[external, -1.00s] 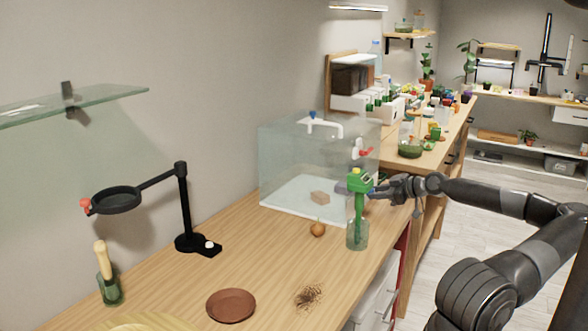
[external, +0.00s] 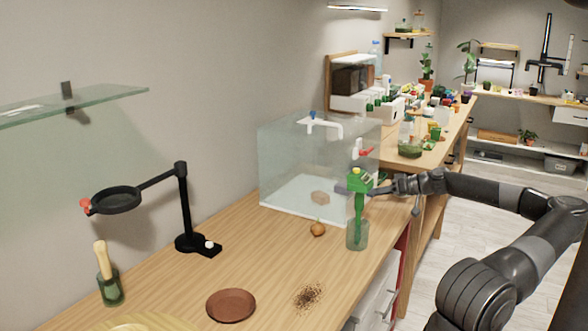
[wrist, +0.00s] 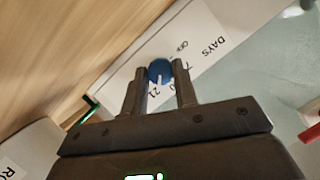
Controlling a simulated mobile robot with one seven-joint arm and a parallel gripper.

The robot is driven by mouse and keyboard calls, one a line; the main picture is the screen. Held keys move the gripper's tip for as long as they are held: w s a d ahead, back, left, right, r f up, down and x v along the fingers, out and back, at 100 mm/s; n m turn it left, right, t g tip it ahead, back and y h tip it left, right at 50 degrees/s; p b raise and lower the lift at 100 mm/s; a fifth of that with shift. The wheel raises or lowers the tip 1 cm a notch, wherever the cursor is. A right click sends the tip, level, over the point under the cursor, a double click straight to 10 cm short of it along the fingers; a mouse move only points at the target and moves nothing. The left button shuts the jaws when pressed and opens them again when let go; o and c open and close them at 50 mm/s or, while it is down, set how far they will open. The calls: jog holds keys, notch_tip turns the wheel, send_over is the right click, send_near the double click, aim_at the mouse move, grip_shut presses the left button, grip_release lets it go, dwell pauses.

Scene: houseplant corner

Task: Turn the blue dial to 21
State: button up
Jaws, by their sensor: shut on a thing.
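The blue dial (wrist: 159,71) is round with a white pointer line, set on a white panel (wrist: 205,42) printed with DAYS, OFF and numbers. In the wrist view my gripper (wrist: 160,86) has one finger on each side of the dial and is shut on it. The pointer line faces down the picture, toward the printed 21 just below the dial. Part of the scale is hidden by the fingers. In the external view my gripper (external: 378,188) is at the right front of the glass tank, partly behind a green tool; the dial cannot be made out there.
The green tool (external: 360,205) stands in a glass jar (external: 357,236) close to my gripper. The glass tank (external: 285,165) is behind. An onion-like bulb (external: 318,229), a brown saucer (external: 231,305) and a black ring stand (external: 184,210) are on the wooden bench.

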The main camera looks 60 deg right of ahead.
jog(key=shift+m, duration=0.4)
dwell(0.3)
jog(key=o, duration=1)
jog(key=v, duration=1)
jog(key=shift+s+d, duration=0.25)
jog(key=shift+s, duration=0.15)
